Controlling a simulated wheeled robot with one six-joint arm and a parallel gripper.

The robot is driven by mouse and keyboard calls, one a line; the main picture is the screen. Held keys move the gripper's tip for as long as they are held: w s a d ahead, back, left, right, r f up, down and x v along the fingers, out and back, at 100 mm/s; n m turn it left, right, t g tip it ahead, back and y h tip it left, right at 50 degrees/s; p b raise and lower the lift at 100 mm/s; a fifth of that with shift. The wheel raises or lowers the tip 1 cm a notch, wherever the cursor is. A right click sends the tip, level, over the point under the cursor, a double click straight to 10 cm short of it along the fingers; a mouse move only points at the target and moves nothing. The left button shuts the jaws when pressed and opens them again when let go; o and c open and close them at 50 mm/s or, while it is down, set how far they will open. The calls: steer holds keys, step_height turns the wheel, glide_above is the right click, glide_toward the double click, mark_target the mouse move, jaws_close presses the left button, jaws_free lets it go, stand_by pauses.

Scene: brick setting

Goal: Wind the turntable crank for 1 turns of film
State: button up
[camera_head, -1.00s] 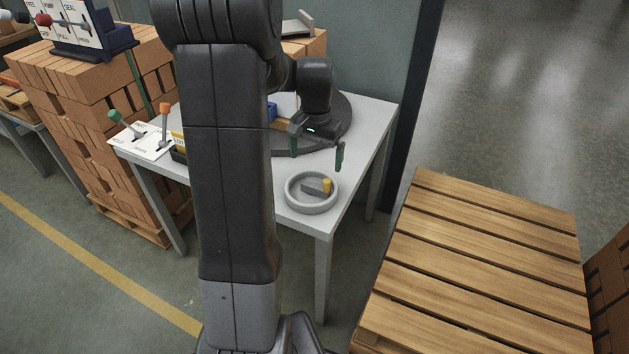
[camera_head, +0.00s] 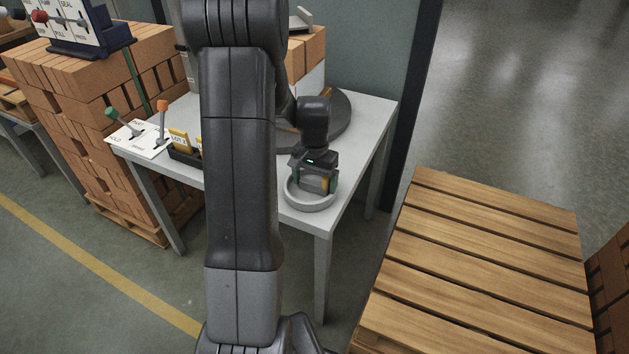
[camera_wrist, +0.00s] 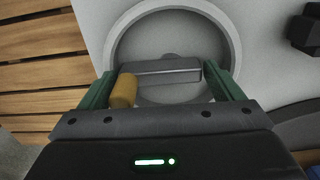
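The crank sits in a round grey dish (camera_head: 312,205) at the table's front right corner. In the wrist view, a grey crank bar (camera_wrist: 165,70) lies across the dish (camera_wrist: 232,40), with a yellow knob (camera_wrist: 123,92) at its left end. My gripper (camera_head: 313,186) is over the dish, pointing down. In the wrist view my gripper (camera_wrist: 160,74) is open, its green fingers on either side of the bar and knob. The knob is close to the left finger; I cannot tell whether they touch. The dark turntable (camera_head: 341,117) is behind, partly hidden by my arm.
On the white table (camera_head: 372,125), a panel (camera_head: 140,140) with green and orange levers stands at the left, beside a dark tray with a yellow card (camera_head: 179,140). Brick stacks stand behind at left. A wooden pallet (camera_head: 480,265) is at the right.

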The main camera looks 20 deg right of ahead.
steer(key=c, duration=0.6)
steer(key=shift+o, duration=0.2)
steer(key=shift+n, duration=0.3)
